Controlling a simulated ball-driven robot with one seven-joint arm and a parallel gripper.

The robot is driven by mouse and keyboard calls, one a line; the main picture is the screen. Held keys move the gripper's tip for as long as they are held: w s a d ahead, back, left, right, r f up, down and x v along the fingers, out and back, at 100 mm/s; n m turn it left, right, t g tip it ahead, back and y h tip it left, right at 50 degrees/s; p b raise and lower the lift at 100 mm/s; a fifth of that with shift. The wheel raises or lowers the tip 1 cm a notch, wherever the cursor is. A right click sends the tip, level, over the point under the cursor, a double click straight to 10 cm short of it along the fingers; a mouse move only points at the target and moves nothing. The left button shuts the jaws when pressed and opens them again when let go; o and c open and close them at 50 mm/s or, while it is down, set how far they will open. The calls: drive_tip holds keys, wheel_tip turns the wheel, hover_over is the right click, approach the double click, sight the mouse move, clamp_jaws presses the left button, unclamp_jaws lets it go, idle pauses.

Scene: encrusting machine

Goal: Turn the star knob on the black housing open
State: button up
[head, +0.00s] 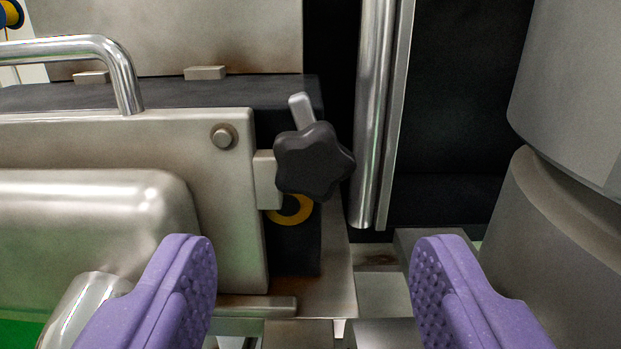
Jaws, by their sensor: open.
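The star knob (313,160) is black with rounded lobes and sits a little right of the middle in the head view. A short metal pin (301,108) sticks up behind it. The black housing (292,250) lies behind the knob, partly covered by a steel plate. My gripper (314,265) is open, with one purple ridged finger at the lower left and one at the lower right. The fingers are apart and empty. The knob shows above and between them in the picture, and neither finger appears to touch it.
A steel front plate (225,190) with a bar handle (125,75) fills the left. A vertical steel rod (371,120) stands just right of the knob. A large grey rounded body (570,230) is at the right. A yellow ring mark (296,213) shows below the knob.

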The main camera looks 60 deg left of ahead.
sight(311, 183)
drive_tip(key=b+x, duration=0.1)
drive_tip(key=x, duration=0.5)
drive_tip(key=shift+w+a, duration=0.1)
drive_tip(key=shift+a, duration=0.1)
drive_tip(key=c, duration=1)
drive_tip(key=shift+r+m+p, duration=0.15)
drive_tip(key=shift+m+p, duration=0.45)
drive_tip(key=shift+p, duration=0.3)
drive_tip(key=shift+c, duration=0.2)
drive_tip(key=shift+m, duration=0.3)
drive_tip(key=o, duration=1)
drive_tip(key=shift+o, duration=0.2)
drive_tip(key=shift+d, duration=0.1)
